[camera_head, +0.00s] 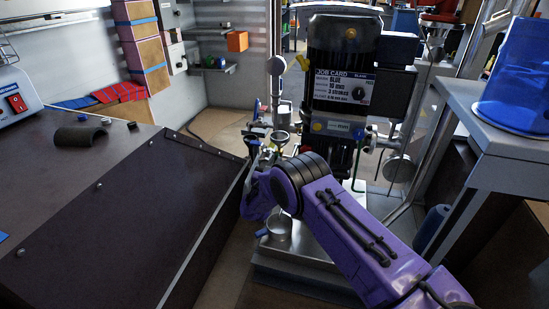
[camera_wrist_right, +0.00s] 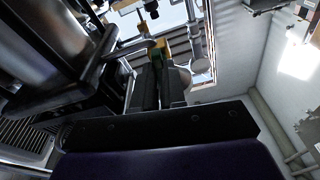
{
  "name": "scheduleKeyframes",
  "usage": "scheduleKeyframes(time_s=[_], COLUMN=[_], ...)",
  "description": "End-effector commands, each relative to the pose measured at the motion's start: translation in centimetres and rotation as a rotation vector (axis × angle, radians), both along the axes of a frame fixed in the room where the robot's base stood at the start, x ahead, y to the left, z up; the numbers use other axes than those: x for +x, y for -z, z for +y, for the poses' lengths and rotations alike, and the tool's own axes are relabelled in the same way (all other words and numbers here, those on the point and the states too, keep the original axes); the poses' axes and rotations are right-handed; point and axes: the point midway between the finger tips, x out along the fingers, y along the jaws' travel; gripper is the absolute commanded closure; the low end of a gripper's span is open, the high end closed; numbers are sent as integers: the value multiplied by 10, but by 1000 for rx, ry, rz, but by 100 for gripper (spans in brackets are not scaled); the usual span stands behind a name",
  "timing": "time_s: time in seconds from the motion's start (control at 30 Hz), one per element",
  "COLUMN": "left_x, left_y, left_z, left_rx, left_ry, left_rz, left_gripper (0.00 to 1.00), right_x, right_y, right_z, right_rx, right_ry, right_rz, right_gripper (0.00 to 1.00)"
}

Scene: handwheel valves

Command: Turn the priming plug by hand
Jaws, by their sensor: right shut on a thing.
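My right arm, purple with dark ribbed rings, reaches in from the lower right to the small pump fittings. My right gripper (camera_head: 253,142) is at the left side of these fittings, its fingers partly hidden and small. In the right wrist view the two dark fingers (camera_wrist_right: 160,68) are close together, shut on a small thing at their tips. A yellow and green part (camera_wrist_right: 164,47) shows at the fingertips; I take it for the priming plug, though its shape is mostly hidden. My left gripper is not in view.
The pump unit (camera_head: 340,75) with its job card stands behind the arm. A dark-topped bench (camera_head: 120,205) lies left, close to the gripper. A grey cart with a blue container (camera_head: 515,75) stands right.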

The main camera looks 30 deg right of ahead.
Motion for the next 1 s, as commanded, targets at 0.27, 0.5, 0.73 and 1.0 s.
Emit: scheduleKeyframes(time_s=[0.27,0.5,0.73,1.0], left_x=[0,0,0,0], left_y=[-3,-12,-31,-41], left_z=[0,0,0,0], left_rx=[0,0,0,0], left_ry=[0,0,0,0], left_rz=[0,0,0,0], left_gripper=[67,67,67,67], right_x=[0,-5,-23,-39], right_y=[0,-3,-3,-1], right_z=[-1,7,28,45], right_rx=[-77,-76,-76,-75], right_ry=[1,-1,-2,0], right_rz=[92,92,93,90], right_gripper=[63,63,63,63])
